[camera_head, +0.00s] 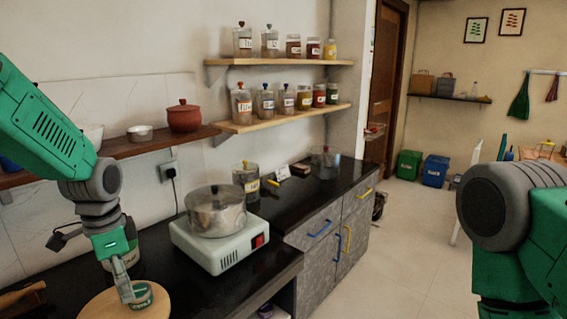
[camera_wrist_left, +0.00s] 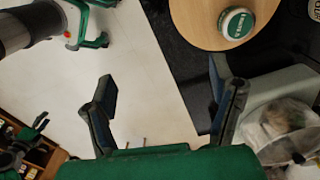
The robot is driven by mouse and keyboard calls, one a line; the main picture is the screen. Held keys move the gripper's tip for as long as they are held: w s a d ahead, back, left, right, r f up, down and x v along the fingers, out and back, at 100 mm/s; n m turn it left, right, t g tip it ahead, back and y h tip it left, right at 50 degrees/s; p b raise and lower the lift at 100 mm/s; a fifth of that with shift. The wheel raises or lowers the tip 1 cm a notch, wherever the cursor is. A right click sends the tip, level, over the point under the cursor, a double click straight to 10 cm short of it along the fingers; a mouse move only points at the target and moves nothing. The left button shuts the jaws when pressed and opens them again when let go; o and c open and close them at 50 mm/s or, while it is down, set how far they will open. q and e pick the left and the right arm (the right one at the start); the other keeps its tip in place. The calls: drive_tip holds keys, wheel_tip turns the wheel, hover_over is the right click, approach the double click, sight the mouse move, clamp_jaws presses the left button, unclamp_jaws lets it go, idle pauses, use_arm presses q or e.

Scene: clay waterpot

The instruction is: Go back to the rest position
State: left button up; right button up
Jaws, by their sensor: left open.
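My left gripper (camera_head: 122,282) is low at the left of the head view, above the counter and by the round wooden board (camera_head: 98,306). In the left wrist view its two fingers (camera_wrist_left: 163,88) stand wide apart with nothing between them. A small round container with a green label (camera_head: 140,295) sits on the board. In the left wrist view this container (camera_wrist_left: 236,24) lies beyond the fingers, apart from them. My right arm (camera_head: 510,215) shows at the right edge of the head view; its gripper is out of the picture.
A steel pot (camera_head: 215,212) sits on a white cooker (camera_head: 218,246) right of my left gripper. A reddish clay pot (camera_head: 184,118) stands on the wall shelf. Jars fill two shelves above. The floor (camera_head: 390,260) right of the counter is clear.

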use_arm(q)
drive_tip(key=s+d+f+n, duration=0.1)
drive_tip(key=s+f+n, duration=0.1)
drive_tip(key=s+f, duration=0.6)
drive_tip(key=s+d+f+n, duration=0.1)
drive_tip(key=s+f+n, duration=0.25)
drive_tip(key=f, duration=0.85)
drive_tip(key=s+f+n, duration=0.2)
drive_tip(key=s+f, duration=0.1)
drive_tip(key=s, duration=0.7)
drive_tip(key=s+f+n, duration=0.3)
drive_tip(key=s+f, duration=0.1)
drive_tip(key=s, duration=0.6)
wheel_tip(320, 180, down, 9)
drive_tip(key=w+d+b, duration=0.1)
drive_tip(key=w+b, duration=0.1)
drive_tip(key=b, duration=0.8)
drive_tip(key=shift+f+m+t, duration=0.2)
drive_tip(key=shift+m+t, duration=0.1)
drive_tip(key=shift+m, duration=0.15)
use_arm(e)
wheel_tip(320, 180, down, 10)
drive_tip(key=shift+w+f, duration=0.15)
drive_tip(key=shift+w, duration=0.1)
use_arm(q)
drive_tip(key=shift+w, duration=0.1)
